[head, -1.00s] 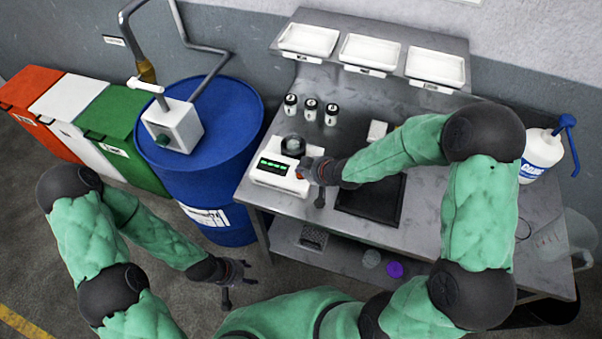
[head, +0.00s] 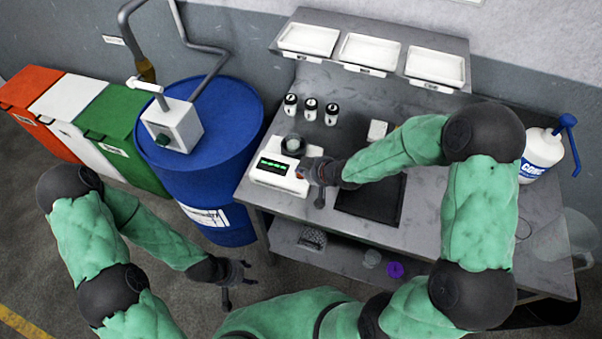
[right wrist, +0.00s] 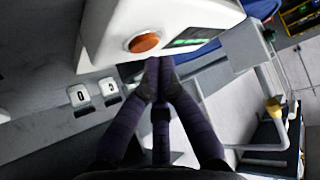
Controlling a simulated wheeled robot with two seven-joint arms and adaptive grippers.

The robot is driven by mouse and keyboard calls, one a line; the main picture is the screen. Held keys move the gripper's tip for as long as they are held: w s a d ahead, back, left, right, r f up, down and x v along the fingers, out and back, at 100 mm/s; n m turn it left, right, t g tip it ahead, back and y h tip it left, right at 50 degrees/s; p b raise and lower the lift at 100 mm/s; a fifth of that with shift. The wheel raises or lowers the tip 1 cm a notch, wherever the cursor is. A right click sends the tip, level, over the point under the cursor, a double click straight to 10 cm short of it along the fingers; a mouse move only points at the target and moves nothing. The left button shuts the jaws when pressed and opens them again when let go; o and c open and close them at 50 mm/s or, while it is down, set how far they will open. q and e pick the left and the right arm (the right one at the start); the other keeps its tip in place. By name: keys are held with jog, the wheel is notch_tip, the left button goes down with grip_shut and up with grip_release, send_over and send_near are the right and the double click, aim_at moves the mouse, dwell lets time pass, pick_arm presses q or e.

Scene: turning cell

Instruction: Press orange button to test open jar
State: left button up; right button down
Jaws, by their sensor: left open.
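The white tester (head: 281,180) stands at the left end of the steel bench, with a lit green display on its front. A small round glass jar (head: 292,144) sits on top of it; whether it has a lid is too small to tell. The orange button (right wrist: 145,42) is on the tester's face, beside the green display in the right wrist view. My right gripper (head: 308,170) is at the tester's right front; its fingertips (right wrist: 158,64) are together, empty, just below the button and apparently apart from it. My left gripper (head: 238,277) is open and empty, low in front of the bench.
Several small jars with dark labels (head: 310,109) stand behind the tester. A black mat (head: 371,200) lies right of it. White trays (head: 371,53) sit on the rear shelf. A blue drum (head: 210,150) stands left of the bench. A pump bottle (head: 541,153) is at the right.

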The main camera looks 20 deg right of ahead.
jog(key=shift+f, duration=0.3)
jog(key=shift+f+b, duration=0.35)
jog(key=shift+b, duration=0.15)
dwell(0.5)
jog(key=shift+r, duration=0.15)
jog(key=shift+r+p, duration=0.65)
notch_tip(320, 180, up, 5)
jog(key=p, duration=0.4)
dwell(0.4)
dwell(0.8)
